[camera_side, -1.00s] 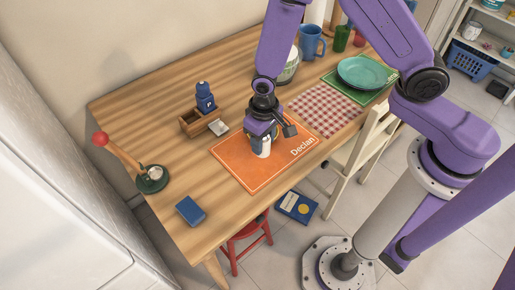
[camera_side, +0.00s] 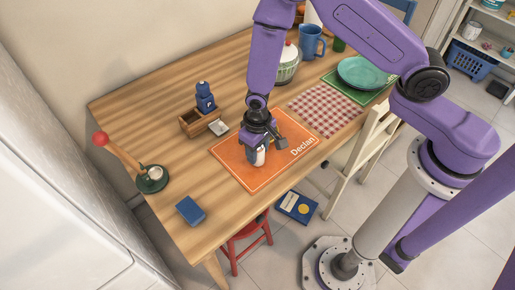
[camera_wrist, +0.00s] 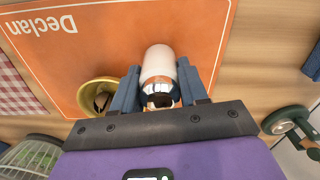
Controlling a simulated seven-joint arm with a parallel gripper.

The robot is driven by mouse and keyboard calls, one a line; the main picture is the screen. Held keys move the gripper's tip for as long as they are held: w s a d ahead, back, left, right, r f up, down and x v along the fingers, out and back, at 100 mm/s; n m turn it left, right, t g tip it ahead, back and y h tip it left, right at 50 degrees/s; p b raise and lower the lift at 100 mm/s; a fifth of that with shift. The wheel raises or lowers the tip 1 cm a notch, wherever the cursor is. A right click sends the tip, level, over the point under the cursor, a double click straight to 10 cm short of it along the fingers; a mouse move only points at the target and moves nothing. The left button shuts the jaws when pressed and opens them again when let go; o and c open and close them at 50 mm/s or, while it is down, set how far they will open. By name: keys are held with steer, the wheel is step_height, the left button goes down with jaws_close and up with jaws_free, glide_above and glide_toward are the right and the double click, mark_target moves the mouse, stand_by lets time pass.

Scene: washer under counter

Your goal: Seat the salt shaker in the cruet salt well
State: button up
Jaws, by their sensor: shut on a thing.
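The salt shaker (camera_side: 259,157), white with a patterned band, is at my gripper (camera_side: 257,146) over the orange mat. In the wrist view the shaker (camera_wrist: 160,68) sits between the two blue fingers of my gripper (camera_wrist: 160,88), which are shut on it. Its white rounded end sticks out past the fingertips. I cannot tell whether it touches the mat. The cruet (camera_side: 190,129) is a small wooden holder to the left of my gripper, with a blue shaker (camera_side: 205,98) standing at it. The inside of its wells is not clear.
The orange mat (camera_side: 230,160) reads "Declan". A red-knobbed stand (camera_side: 152,182) and blue box (camera_side: 190,210) are left. Bare wood lies between them and the mat.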

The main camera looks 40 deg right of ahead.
steer(key=o, duration=1.2)
steer(key=shift+f, duration=0.1)
step_height(320, 180, up, 11)
steer(key=shift+r, duration=0.8)
steer(key=s+d+r+n, duration=0.5)
steer(key=s+d+r, duration=0.1)
steer(key=s, duration=0.4)
steer(key=s+d+r+n, duration=0.5)
steer(key=s+d+r, duration=0.2)
steer(key=s, duration=0.4)
steer(key=shift+r, duration=0.35)
steer(key=shift+o, duration=0.5)
steer(key=shift+s+d+r+n, duration=0.1)
steer(key=shift+s+d+n, duration=0.25)
steer(key=shift+n, duration=0.05)
